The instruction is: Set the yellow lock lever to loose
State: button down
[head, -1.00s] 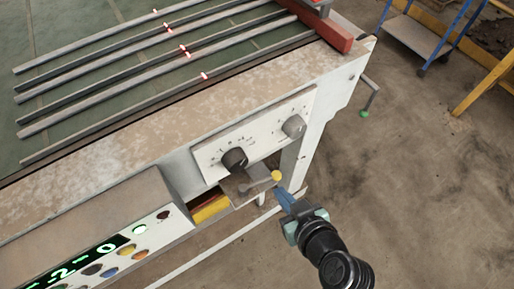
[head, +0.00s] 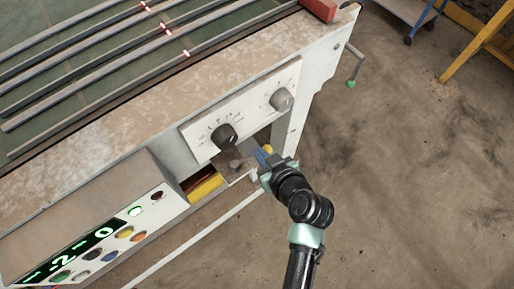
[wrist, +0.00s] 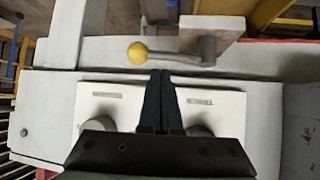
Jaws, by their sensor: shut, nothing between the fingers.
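The yellow ball of the lock lever (wrist: 138,53) shows in the wrist view. Its grey arm runs right to a round pivot (wrist: 208,48) on a bracket. In the head view the ball (head: 268,149) is mostly hidden by my gripper (head: 259,155), and the lever's pivot (head: 235,163) sits on a small grey plate below the dial panel. My gripper is shut and empty. In the wrist view its fingertips (wrist: 161,73) lie close to the lever arm, just right of the ball. I cannot tell whether they touch it.
A white panel (head: 250,112) above the lever carries a black knob (head: 223,137) and a grey knob (head: 281,99). A button console (head: 150,228) with a green display stands at lower left. A green-tipped crank (head: 351,84) hangs at the right. Open floor lies right of the machine.

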jog(key=shift+x, duration=1.25)
jog(key=shift+s+d+m+h+p, duration=0.15)
jog(key=shift+s+m+h+p, duration=0.3)
jog(key=shift+m+h+p, duration=0.25)
